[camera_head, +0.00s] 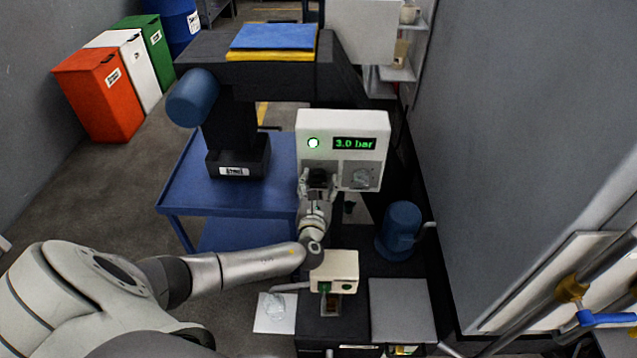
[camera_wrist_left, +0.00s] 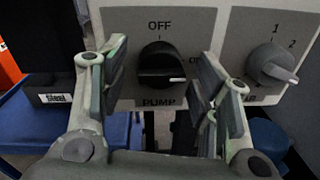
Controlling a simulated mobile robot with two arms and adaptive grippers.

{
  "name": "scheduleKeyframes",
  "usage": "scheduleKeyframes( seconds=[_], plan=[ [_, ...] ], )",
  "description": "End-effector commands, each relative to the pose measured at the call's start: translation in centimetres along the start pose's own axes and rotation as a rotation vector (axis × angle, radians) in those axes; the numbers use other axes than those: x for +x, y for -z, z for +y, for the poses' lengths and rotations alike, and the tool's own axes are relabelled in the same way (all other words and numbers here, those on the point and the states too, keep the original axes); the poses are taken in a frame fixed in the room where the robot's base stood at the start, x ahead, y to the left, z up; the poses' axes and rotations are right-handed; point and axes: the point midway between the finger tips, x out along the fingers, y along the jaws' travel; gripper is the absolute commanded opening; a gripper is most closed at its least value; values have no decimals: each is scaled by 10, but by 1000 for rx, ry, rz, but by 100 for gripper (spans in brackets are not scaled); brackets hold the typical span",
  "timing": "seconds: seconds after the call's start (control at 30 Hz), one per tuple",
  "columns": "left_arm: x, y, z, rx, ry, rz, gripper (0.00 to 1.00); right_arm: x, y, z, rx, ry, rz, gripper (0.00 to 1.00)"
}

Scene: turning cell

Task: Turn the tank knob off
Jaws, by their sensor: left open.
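A white control box (camera_head: 340,122) has a lit green display reading 3.0 bar. In the left wrist view, its black knob (camera_wrist_left: 166,64) has OFF above it, a partly hidden label at its right and PUMP below. No label reading tank is visible. My left gripper (camera_head: 318,184) is open in front of the box. In the left wrist view my left gripper (camera_wrist_left: 165,95) has one finger on each side of the black knob, with gaps showing. A grey knob (camera_wrist_left: 272,64) marked 1 and 2 is right of the fingers; its lower label is partly hidden. My right gripper is out of view.
A blue table (camera_head: 180,185) stands left of the box. A blue cylinder (camera_head: 401,230) and a small cream box (camera_head: 335,265) are below, near my left arm. Pipes with a blue handle (camera_head: 605,318) are at the lower right.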

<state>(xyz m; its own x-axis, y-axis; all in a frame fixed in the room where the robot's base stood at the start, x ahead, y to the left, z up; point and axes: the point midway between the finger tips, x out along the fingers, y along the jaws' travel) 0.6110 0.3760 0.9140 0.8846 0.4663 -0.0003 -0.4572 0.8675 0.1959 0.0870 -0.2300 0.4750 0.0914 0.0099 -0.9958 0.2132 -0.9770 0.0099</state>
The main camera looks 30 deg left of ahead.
Motion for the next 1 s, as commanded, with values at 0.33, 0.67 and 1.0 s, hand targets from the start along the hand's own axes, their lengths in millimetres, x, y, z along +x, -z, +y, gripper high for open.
scheduleKeyframes(
  seconds=[0.33, 0.67, 1.0],
  plan=[
    [0, 0, 0, 0, 0, 0, 33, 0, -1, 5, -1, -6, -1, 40],
    [0, 1, 0, -7, -1, 0, 12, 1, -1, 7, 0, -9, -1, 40],
    [0, 4, -1, -148, -3, -9, 12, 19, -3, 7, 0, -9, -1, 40]
  ],
)
